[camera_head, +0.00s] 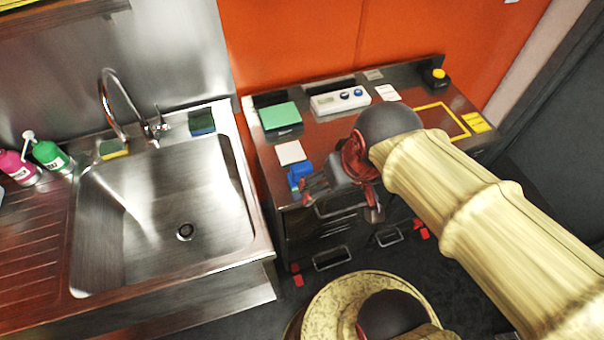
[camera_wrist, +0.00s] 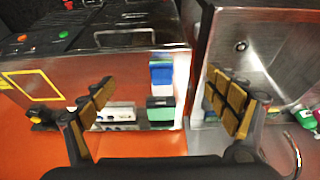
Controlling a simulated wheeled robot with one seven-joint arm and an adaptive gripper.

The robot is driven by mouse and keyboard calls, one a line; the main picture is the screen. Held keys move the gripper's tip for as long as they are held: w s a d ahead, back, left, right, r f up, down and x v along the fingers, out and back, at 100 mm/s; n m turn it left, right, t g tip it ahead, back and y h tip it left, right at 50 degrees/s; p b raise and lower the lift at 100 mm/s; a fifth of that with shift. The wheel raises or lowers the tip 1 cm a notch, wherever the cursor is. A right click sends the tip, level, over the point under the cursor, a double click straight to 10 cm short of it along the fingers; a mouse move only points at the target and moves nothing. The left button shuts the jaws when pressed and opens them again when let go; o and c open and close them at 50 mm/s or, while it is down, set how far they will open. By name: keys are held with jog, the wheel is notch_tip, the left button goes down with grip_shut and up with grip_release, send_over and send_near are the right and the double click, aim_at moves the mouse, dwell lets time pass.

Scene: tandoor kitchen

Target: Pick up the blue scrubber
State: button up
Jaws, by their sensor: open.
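A small blue block, which looks like the blue scrubber (camera_head: 300,173), lies near the front left corner of the metal counter. It also shows in the wrist view (camera_wrist: 161,75), between my two fingers but farther off. My gripper (camera_head: 341,203) is open and empty, with its fingers spread wide. In the head view it is just right of the blue block, near the counter's front edge. In the wrist view my gripper (camera_wrist: 160,78) has clear space between its fingertips. I cannot tell its exact height over the counter.
Behind the blue block lie a white pad (camera_head: 290,152) and a green block (camera_head: 281,116). A white control box (camera_head: 339,101) stands to their right. A sink (camera_head: 165,215) with a tap is at left, with a dark teal sponge (camera_head: 201,122) on its rim.

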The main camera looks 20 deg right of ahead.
aim_at(302, 164)
jog(key=w+f+g, duration=0.1)
jog(key=w+f, duration=0.4)
jog(key=f, duration=0.1)
jog(key=w+f+g, duration=0.2)
jog(key=w+f, duration=0.4)
jog(key=w+f+g+p, duration=0.1)
jog(key=w+f+g, duration=0.1)
jog(key=w+f, duration=0.4)
jog(key=shift+d+f, duration=0.2)
jog(key=shift+f, duration=0.3)
jog(key=w, duration=0.4)
jog(key=shift+t, duration=0.4)
jog(key=shift+w+r, duration=0.1)
jog(key=shift+w, duration=0.2)
notch_tip(302, 164, down, 2)
jog(key=shift+f+b, duration=0.25)
jog(key=shift+b, duration=0.1)
jog(key=f, duration=0.1)
jog(key=f+b, duration=0.1)
jog(key=f, duration=0.3)
jog(key=shift+s+a, duration=0.2)
jog(key=shift+a, duration=0.05)
jog(key=shift+c, duration=0.5)
jog(key=c, duration=1.3)
